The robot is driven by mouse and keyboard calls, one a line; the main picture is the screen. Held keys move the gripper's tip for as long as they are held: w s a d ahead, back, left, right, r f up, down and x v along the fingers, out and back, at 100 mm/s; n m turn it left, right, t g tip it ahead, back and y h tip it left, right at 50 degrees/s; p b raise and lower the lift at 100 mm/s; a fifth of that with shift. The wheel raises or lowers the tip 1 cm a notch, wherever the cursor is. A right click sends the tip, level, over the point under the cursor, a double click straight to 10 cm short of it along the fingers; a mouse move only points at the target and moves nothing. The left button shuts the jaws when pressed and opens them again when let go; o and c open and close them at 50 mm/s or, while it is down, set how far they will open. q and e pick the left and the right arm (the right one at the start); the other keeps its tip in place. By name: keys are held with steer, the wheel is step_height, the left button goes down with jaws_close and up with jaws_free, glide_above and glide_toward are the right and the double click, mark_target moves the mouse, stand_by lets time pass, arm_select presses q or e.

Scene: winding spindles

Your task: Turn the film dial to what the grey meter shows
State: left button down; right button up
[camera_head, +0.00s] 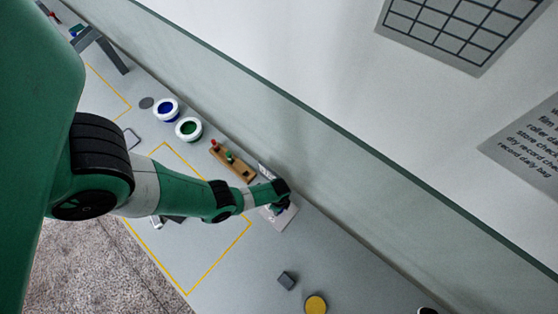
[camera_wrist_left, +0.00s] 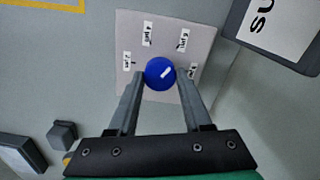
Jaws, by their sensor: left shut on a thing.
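The film dial is a round blue knob (camera_wrist_left: 160,73) with a white pointer mark, on a light grey square plate (camera_wrist_left: 207,30). The mark slants toward the upper right in the left wrist view. Several small labels stand around the knob, too small to read surely. My left gripper (camera_wrist_left: 160,76) has its fingers on both sides of the knob, shut on it. In the head view the plate (camera_head: 284,221) shows beneath my left gripper (camera_head: 279,208), which hides the knob. I cannot make out a grey meter or its reading. My right gripper is not in view.
A dark-framed panel with large letters (camera_wrist_left: 285,30) stands close beside the plate. A wooden rack with pegs (camera_head: 238,166), a green-filled pot (camera_head: 188,129) and a blue-filled pot (camera_head: 165,110) stand further left. A small dark block (camera_head: 286,280) and a yellow disc (camera_head: 315,305) lie nearer the front.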

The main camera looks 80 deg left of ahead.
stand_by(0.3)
arm_select(q)
steer(key=shift+c, duration=1.9)
jaws_free()
steer(key=shift+o, duration=0.3)
steer(key=shift+r, duration=0.1)
